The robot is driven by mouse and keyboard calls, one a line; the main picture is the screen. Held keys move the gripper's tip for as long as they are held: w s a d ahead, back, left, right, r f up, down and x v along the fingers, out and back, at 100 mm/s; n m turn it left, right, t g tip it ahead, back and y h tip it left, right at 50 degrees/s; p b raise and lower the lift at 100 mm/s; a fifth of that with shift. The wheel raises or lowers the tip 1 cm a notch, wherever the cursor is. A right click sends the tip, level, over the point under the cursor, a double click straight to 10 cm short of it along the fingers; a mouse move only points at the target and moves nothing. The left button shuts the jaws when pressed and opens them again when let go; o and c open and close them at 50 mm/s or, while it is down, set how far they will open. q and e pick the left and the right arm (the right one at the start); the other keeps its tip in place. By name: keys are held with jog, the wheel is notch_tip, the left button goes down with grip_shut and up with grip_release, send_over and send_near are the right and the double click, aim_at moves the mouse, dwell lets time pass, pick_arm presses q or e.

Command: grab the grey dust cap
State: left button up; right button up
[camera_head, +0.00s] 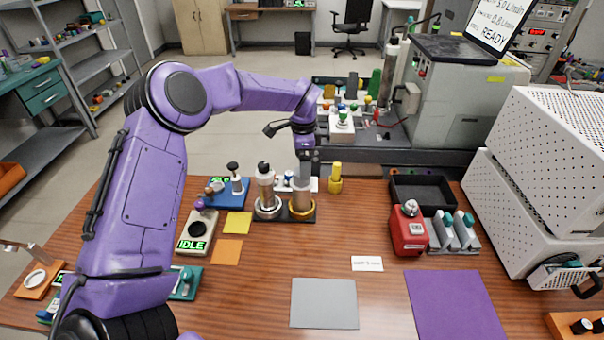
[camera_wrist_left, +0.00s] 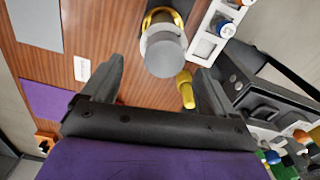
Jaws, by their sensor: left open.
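The grey dust cap appears to be the grey cylinder (camera_head: 301,190) that sits upright in a brass ring (camera_head: 302,211) on a dark stand. In the left wrist view the round grey top of the cap (camera_wrist_left: 166,56) shows with the brass ring (camera_wrist_left: 163,17) behind it. My left gripper (camera_head: 305,165) points down just above the cap in the head view. Its open fingers (camera_wrist_left: 160,66) lie to either side of the cap's near edge in the wrist view, with nothing held. Whether they touch it cannot be told. My right gripper is not in view.
A steel-and-brass piece with a black top (camera_head: 265,185) stands left of the cap on the same stand. A yellow piece (camera_head: 335,178) stands close on the right. A black tray (camera_head: 422,190) and red box (camera_head: 408,232) are farther right. The front middle table is mostly clear.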

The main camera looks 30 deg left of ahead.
pick_arm(q)
jog(key=f+p, duration=0.1)
jog(key=f, duration=0.1)
jog(key=f+p, duration=0.1)
jog(key=f, duration=0.1)
jog(key=shift+w+a, duration=0.2)
jog(key=shift+f, duration=0.35)
jog(key=c, duration=1.1)
